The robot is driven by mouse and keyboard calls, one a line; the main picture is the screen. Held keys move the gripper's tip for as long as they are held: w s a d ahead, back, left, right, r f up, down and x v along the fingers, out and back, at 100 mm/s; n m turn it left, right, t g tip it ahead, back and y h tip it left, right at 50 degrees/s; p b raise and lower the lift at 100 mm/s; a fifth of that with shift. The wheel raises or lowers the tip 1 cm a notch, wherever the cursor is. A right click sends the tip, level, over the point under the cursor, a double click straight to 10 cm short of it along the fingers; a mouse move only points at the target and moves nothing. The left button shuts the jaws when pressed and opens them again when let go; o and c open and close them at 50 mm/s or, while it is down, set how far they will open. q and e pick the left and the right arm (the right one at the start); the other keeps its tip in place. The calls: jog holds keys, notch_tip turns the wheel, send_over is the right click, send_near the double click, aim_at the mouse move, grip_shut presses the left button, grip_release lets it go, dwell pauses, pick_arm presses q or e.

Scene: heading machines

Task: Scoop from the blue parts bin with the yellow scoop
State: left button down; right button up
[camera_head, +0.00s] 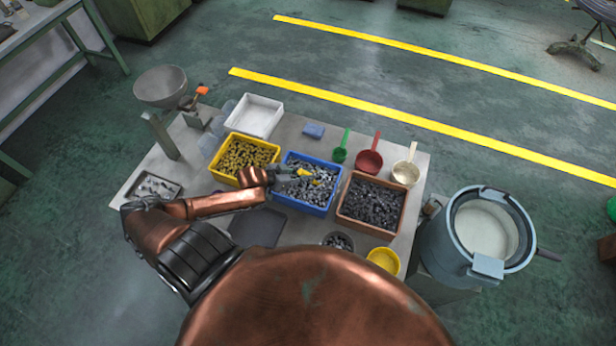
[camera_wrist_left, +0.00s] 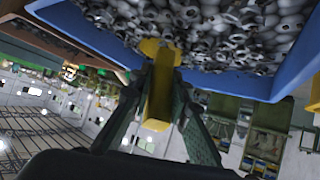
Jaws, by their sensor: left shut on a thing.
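The blue parts bin (camera_head: 302,207) stands near the middle of the table, filled with small grey metal parts. My left gripper (camera_head: 291,173) reaches in from the left over the bin and is shut on the handle of the yellow scoop (camera_head: 304,172). The scoop's head is at or just above the parts; how deep it sits I cannot tell. In the left wrist view the yellow handle (camera_wrist_left: 160,95) is between the fingers, with the blue bin wall (camera_wrist_left: 245,86) and grey parts beyond. My right gripper is not in view.
A yellow bin (camera_head: 222,172) of brass-coloured parts and an orange-brown bin (camera_head: 372,225) of dark parts flank the blue bin. Green (camera_head: 340,154), red (camera_head: 370,160) and cream (camera_head: 406,172) scoops lie behind. A scale-like stand with a grey bowl (camera_head: 162,87) is at the left.

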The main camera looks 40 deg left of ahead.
aim_at(300, 170)
pick_arm(q)
jog(key=shift+s+a+f+t+h+b, duration=0.15)
jog(key=shift+s+f+t+h+b, duration=0.25)
jog(key=shift+b, duration=0.55)
jog(key=shift+s+a+f+t+b, duration=0.1)
jog(key=shift+f+t+b, duration=0.15)
jog(key=shift+t+b, duration=0.5)
jog(key=shift+t+h, duration=0.5)
jog(key=shift+t, duration=0.05)
jog(key=r+p, duration=0.1)
jog(key=r, duration=0.2)
jog(key=r+p, duration=0.2)
jog(key=r, duration=0.1)
jog(key=s+r+p, duration=0.1)
jog(key=r, duration=0.2)
jog(key=shift+a+p, duration=0.35)
jog(key=shift+s+a+r+t+p, duration=0.15)
jog(key=shift+r+p, duration=0.15)
jog(key=shift+r, duration=0.4)
jog(key=shift+s+d+r+t+p, duration=0.15)
jog(key=shift+r+p, duration=0.15)
jog(key=shift+r, duration=0.35)
jog(key=shift+a, duration=0.1)
